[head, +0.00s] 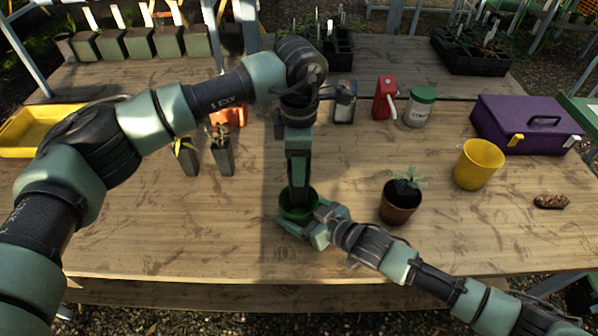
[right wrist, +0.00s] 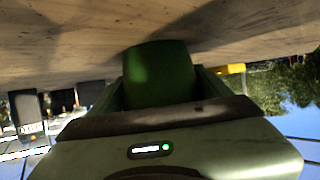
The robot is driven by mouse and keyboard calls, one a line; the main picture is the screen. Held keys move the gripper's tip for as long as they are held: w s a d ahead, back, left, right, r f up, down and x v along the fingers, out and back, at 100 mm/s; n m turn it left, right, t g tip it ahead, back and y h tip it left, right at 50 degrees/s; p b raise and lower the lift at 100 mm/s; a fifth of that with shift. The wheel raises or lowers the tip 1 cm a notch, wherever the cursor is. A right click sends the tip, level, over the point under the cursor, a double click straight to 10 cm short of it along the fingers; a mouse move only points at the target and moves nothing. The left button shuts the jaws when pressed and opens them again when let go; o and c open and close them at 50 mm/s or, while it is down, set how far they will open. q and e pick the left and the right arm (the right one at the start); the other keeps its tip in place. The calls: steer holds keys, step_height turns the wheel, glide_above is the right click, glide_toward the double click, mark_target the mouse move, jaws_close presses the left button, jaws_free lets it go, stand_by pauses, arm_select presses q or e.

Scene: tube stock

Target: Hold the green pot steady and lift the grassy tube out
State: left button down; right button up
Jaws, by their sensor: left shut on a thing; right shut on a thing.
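The green pot (head: 286,210) stands on the table near its front edge, partly covered by both grippers. My right gripper (head: 308,219) is shut on the pot from the right and front. In the right wrist view the pot (right wrist: 160,75) sits between its fingers, with the table above it in that upside-down picture. My left gripper (head: 298,190) points straight down from above, its tips at the pot's mouth. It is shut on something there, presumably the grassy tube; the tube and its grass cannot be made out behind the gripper.
Two dark tubes with plants (head: 222,158) stand to the left. A brown pot with a seedling (head: 398,212) stands close right, with a yellow pot (head: 475,172) and purple toolbox (head: 500,120) beyond. A red object (head: 384,97) and a lidded jar (head: 418,110) stand behind. The front left is clear.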

steer(key=o, duration=1.3)
steer(key=shift+o, duration=0.2)
steer(key=v, duration=1.2)
